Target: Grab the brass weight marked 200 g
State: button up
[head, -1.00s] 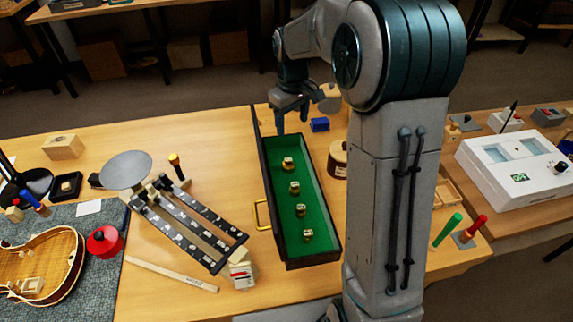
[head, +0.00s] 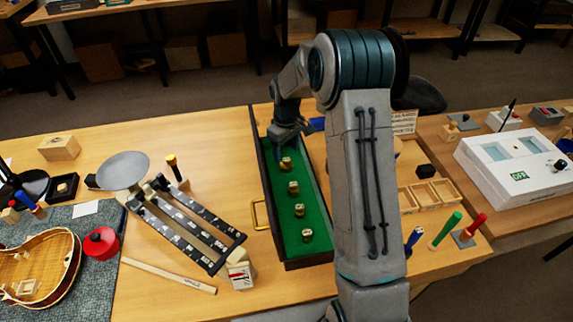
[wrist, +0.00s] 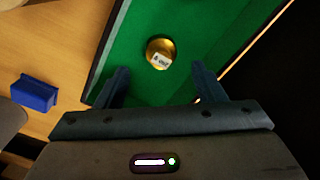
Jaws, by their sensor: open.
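Several brass weights stand in a row in a long green-lined case (head: 270,195). The farthest brass weight (head: 286,163) is just in front of my gripper (head: 290,135) in the head view. The wrist view shows one brass weight (wrist: 160,52) with a small white label that I cannot read for certain. My gripper (wrist: 160,82) is open and empty, with its fingertips pointing toward this weight, one to each side and short of it. The other weights, nearer in the case (head: 293,187), are too small to read, so I cannot tell which is 200 g.
A beam balance (head: 185,225) stands left of the case. A blue block (wrist: 35,93) lies outside the case near my gripper. The case walls rise around the weights. My arm hides part of the table to the right, where wooden trays (head: 427,195) and coloured-handled tools stand.

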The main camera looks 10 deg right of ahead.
aim_at(287, 159)
jog(key=f+p, duration=0.1)
jog(key=f, duration=0.4)
jog(key=shift+s, duration=0.2)
jog(key=c, duration=1.2)
